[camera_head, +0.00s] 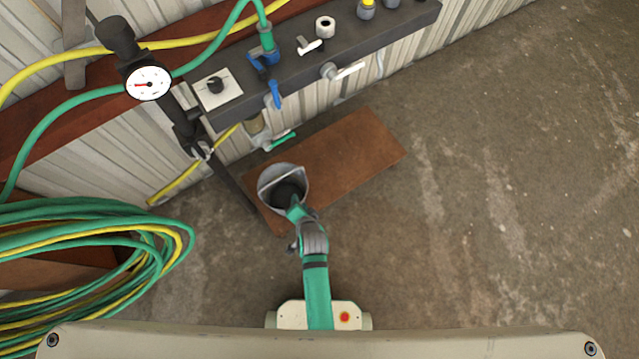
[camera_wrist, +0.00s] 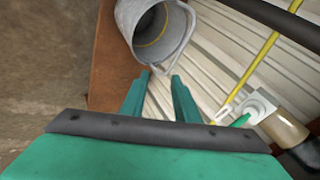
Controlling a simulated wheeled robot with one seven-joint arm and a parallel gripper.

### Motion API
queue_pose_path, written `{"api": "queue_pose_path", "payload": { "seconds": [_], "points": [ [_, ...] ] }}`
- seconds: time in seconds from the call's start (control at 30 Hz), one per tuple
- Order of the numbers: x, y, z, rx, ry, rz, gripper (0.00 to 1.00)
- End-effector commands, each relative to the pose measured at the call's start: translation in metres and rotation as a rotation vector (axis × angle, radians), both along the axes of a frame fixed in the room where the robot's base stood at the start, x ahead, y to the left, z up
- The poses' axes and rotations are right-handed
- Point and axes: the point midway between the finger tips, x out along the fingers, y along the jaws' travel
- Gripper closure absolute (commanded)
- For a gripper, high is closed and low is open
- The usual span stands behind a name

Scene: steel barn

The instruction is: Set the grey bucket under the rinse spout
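The grey bucket (camera_head: 302,178) stands open-topped on a brown board below the wall taps, its wire handle slanting across the mouth. In the wrist view the bucket (camera_wrist: 125,22) is at the top, its handle near my fingertips. My gripper (camera_head: 294,206) is at the bucket's near side. Its two green fingers (camera_wrist: 160,77) are apart, with part of the handle between or just beyond the tips; contact is unclear. A tan spout with a green lever (camera_head: 283,140) is on the wall just above the bucket; it also shows in the wrist view (camera_wrist: 284,129). No label shows which tap is the rinse spout.
The brown board (camera_head: 360,145) extends right of the bucket. A dark shelf (camera_head: 390,45) carries a blue-levered tap (camera_head: 274,92) and a white-levered tap (camera_head: 345,71). A black pipe with a gauge (camera_head: 149,83) is left. Coiled hoses (camera_head: 90,235) lie lower left. Floor right is clear.

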Motion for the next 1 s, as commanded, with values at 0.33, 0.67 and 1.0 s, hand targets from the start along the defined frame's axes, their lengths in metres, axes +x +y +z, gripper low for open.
{"api": "queue_pose_path", "payload": {
  "seconds": [0.33, 0.67, 1.0],
  "points": [
    [-0.102, -0.047, 0.081, -0.292, -0.28, 0.117, 0.72],
    [-0.177, -0.069, 0.204, -0.612, -0.515, 0.214, 0.72],
    [-0.211, -0.073, 0.297, -0.831, -0.649, 0.263, 0.72]
  ]
}}
